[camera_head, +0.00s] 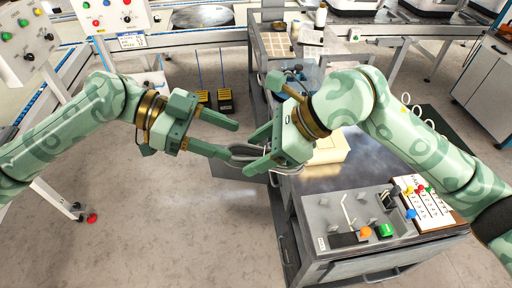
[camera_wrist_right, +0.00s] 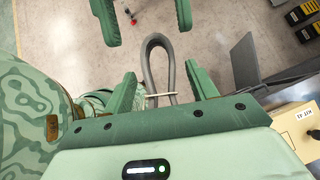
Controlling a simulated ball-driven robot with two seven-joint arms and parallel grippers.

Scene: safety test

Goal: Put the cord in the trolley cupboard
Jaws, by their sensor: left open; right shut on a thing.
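The cord is a grey bundled loop (camera_head: 246,153), held in my right gripper (camera_head: 258,150) beside the trolley's left side. In the right wrist view the cord (camera_wrist_right: 152,62) sticks out as a loop, with a pale tie around it, between the fingers of my right gripper (camera_wrist_right: 163,92). My left gripper (camera_head: 232,138) is open, its fingers pointing at the cord; its fingertips also show at the top of the wrist view (camera_wrist_right: 144,18). The trolley (camera_head: 375,172) stands at the right. A dark panel, seemingly its open cupboard door (camera_head: 226,171), juts left below the cord. The cupboard's inside is hidden.
A cream box (camera_head: 332,151) lies on the trolley top, partly behind my right arm. A control panel (camera_head: 362,220) with coloured knobs sits at its near end. Black-and-yellow units (camera_head: 225,101) stand on the floor behind my grippers. The floor left of the trolley is clear.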

